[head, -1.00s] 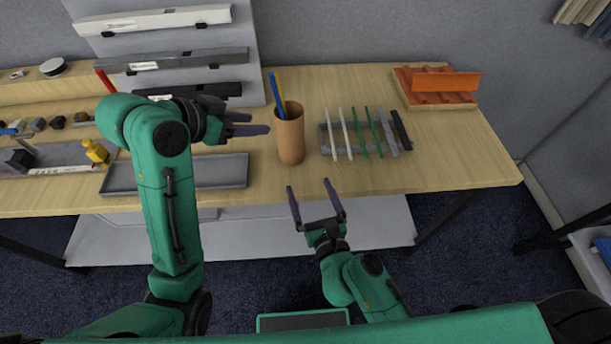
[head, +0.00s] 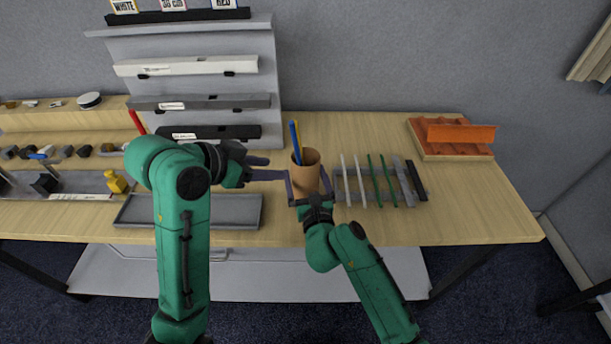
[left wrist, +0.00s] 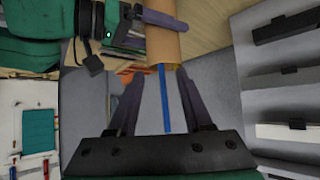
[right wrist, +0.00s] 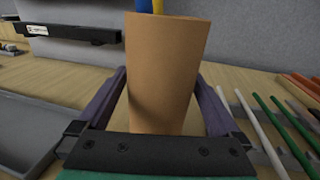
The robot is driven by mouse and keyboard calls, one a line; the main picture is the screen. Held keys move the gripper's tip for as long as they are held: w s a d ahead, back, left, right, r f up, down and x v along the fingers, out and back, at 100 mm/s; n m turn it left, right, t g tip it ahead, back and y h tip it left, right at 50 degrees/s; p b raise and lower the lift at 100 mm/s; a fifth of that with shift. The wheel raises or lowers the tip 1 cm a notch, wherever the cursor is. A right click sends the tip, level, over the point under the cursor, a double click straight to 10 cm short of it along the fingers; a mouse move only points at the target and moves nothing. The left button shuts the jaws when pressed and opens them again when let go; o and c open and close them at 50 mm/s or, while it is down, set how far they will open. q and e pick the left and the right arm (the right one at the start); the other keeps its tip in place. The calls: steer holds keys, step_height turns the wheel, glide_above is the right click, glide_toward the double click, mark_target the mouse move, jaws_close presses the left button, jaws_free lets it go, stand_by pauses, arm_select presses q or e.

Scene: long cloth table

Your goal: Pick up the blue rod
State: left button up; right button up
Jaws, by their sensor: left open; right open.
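The blue rod (head: 295,139) stands in a brown cylindrical cup (head: 306,176) on the table, with a yellow rod beside it. In the left wrist view the blue rod (left wrist: 166,98) sticks out of the cup between the fingers of my left gripper (left wrist: 160,90), which is open. In the head view my left gripper (head: 268,168) is just left of the cup. My right gripper (head: 311,192) is open, with one finger on either side of the cup. In the right wrist view the cup (right wrist: 163,75) stands between those fingers; I cannot tell if they touch it.
A rack with white and green rods (head: 380,182) is close to the right of the cup. An empty grey tray (head: 188,212) lies at the left front. A stepped display rack (head: 190,100) stands behind. An orange tray (head: 455,137) is at the back right.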

steer(key=c, duration=1.1)
arm_select(q)
steer(key=m+g+y, duration=0.3)
steer(key=m+y, duration=0.2)
steer(key=m, duration=2.4)
glide_toward(294, 144)
steer(key=shift+m, duration=0.5)
steer(key=x, duration=1.2)
steer(key=shift+f, duration=0.3)
jaws_close()
